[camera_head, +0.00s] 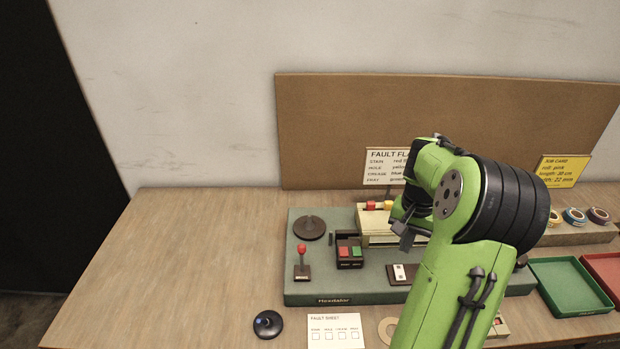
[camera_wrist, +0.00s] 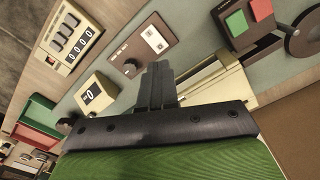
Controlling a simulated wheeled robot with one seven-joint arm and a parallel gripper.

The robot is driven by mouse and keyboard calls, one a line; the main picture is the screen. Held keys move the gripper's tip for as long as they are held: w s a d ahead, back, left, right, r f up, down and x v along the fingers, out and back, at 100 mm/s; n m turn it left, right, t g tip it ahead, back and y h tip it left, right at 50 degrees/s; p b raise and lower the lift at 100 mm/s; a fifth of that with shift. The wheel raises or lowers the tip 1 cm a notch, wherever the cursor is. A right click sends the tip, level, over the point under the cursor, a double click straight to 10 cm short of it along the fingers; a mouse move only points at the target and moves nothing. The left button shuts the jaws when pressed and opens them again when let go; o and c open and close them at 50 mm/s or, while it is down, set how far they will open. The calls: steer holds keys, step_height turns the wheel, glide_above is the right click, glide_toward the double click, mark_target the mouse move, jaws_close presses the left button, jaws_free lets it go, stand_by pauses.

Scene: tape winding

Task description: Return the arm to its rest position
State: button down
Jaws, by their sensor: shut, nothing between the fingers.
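My green and black arm reaches in from the lower right of the head view and bends over the grey-green winding machine (camera_head: 330,287). The fingers appear above the machine, beside a brown panel with a knob and white switch (camera_wrist: 145,45). I cannot tell the exact height above it.
The machine carries a red-knobbed lever (camera_head: 302,258), a red and green button box (camera_head: 349,251) and a dark disc (camera_head: 309,228). A green tray (camera_head: 571,287) and red tray (camera_head: 606,272) stand right. A fault sheet (camera_head: 336,331) lies in front. The table's left side is clear.

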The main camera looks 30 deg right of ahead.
steer(key=w+a+r+n+t+h+p, duration=0.1)
steer(key=a+r+n, duration=0.2)
steer(key=a+r, duration=0.45)
steer(key=a+r+n+t+h, duration=0.1)
steer(key=a+r+n+h, duration=0.2)
steer(key=a, duration=0.7)
steer(key=s+a+r+n+t+y, duration=0.1)
steer(key=s+a+n+y, duration=0.1)
steer(key=s+a, duration=0.3)
steer(key=s+a+r+n+t+y+p, duration=0.1)
steer(key=s+a+n, duration=0.3)
steer(key=a, duration=0.4)
steer(key=shift+s+r+t+y, duration=0.25)
steer(key=shift+s+t+y, duration=0.2)
steer(key=shift+t, duration=0.35)
steer(key=shift+a, duration=0.15)
